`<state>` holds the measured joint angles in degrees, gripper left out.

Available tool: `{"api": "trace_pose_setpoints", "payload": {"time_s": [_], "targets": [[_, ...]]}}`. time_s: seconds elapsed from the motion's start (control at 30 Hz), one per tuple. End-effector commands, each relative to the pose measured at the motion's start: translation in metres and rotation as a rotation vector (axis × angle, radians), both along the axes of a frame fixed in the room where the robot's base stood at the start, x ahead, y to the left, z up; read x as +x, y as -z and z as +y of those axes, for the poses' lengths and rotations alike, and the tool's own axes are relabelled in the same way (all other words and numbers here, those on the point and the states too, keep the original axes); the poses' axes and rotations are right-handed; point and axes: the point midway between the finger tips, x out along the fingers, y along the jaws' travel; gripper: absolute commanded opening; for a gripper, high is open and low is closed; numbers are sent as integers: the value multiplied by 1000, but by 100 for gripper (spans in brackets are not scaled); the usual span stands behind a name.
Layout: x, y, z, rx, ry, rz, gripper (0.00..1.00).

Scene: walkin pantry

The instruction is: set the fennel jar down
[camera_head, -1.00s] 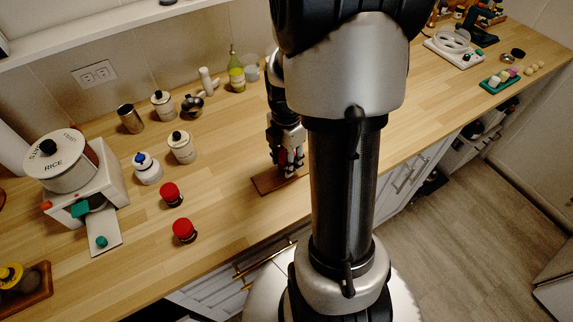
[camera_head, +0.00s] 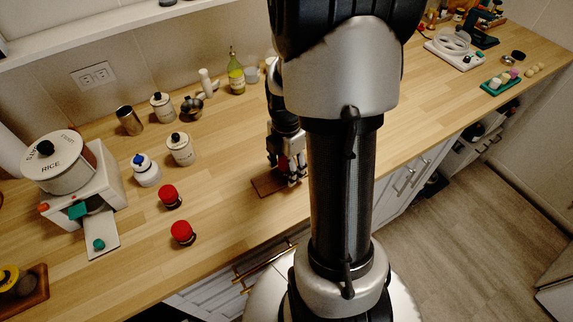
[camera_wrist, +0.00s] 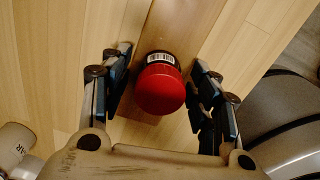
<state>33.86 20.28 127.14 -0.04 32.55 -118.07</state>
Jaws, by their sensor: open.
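A jar with a red lid (camera_wrist: 160,90) and a barcode label stands between my gripper's fingers in the wrist view. I take it to be the fennel jar; its name is not readable. It appears upright on the small brown wooden board (camera_head: 266,185) near the counter's front edge. My gripper (camera_head: 289,178) is open, with a finger on each side of the jar and visible gaps in the wrist view. In the head view the fingers mostly hide the jar, with only a bit of red showing.
Two other red-lidded jars (camera_head: 170,196) (camera_head: 182,232) stand left of the board on the wooden counter. The counter between the board and the jars is clear.

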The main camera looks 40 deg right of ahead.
Motion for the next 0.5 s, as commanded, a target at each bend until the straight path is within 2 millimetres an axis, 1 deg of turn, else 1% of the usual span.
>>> {"api": "trace_pose_setpoints", "payload": {"time_s": [0.17, 0.27, 0.37, 0.5], "targets": [[0, -4, 0, 0, 0, 0, 56], [1, -15, 0, -1, 0, -2, 56], [1, -35, -1, -2, 0, -4, 56], [1, -67, -1, -2, 0, -4, 56]]}}
